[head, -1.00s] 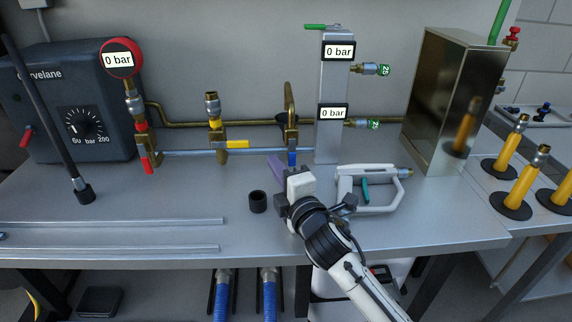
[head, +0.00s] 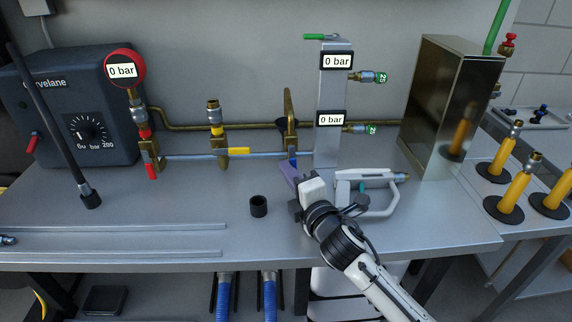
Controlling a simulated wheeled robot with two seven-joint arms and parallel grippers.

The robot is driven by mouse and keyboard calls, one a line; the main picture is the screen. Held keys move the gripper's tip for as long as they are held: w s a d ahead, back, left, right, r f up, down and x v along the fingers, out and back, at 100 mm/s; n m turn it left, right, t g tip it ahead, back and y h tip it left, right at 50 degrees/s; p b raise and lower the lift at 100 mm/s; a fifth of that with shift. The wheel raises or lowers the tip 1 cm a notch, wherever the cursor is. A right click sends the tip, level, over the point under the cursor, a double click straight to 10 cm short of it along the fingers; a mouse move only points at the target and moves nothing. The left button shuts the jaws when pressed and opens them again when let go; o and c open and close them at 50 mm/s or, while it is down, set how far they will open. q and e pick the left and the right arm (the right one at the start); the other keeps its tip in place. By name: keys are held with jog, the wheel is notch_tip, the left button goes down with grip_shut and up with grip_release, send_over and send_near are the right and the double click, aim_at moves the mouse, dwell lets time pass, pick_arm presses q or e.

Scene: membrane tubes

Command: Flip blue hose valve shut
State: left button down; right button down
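The blue valve handle (head: 292,160) is small and hangs downward from a brass valve on the rear pipe, left of the grey column. My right gripper (head: 289,175) comes in from the lower right, with purple finger surfaces just below the blue handle. The gripper's white body partly hides the fingers, so I cannot tell their gap or whether they touch the handle. My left gripper is not in view.
On the same pipe, a red handle (head: 152,171) points down and a yellow handle (head: 239,151) lies sideways. A white-framed tool (head: 376,212) lies right of my gripper. A black cup (head: 258,206) stands left of it. The front-left bench holds metal rails (head: 120,228).

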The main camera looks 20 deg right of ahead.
jog(key=shift+r, duration=0.1)
notch_tip(320, 180, up, 10)
jog(key=p, duration=0.1)
dwell(0.5)
